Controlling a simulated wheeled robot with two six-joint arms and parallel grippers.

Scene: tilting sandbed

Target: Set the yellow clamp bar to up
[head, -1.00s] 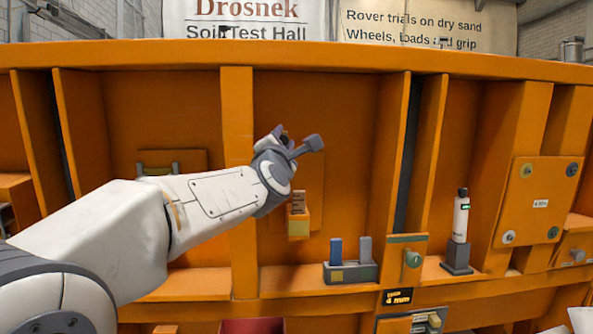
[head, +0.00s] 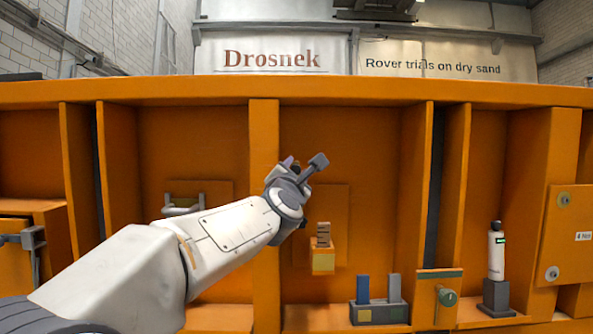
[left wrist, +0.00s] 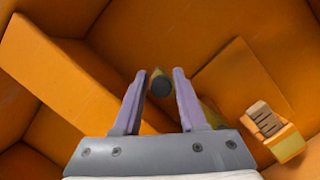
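The yellow clamp bar shows in the left wrist view as a short olive-yellow piece (left wrist: 212,112) partly behind the right finger, with a dark round end (left wrist: 160,86) facing the camera. That dark end appears between the two purple fingers of my left gripper (left wrist: 158,88), with a gap on each side. I cannot tell how deep it lies between them. In the head view my left gripper (head: 290,164) is raised in front of the orange wall, and its wrist hides the bar there. The left gripper is open and holds nothing. My right gripper is not in view.
A small orange box with a yellow front (head: 322,262) and slotted top sits right of and below my gripper; it also shows in the left wrist view (left wrist: 287,143). Orange uprights (head: 264,180) divide the bays. A grey holder (head: 379,313) and a white bottle (head: 496,255) stand on the ledge.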

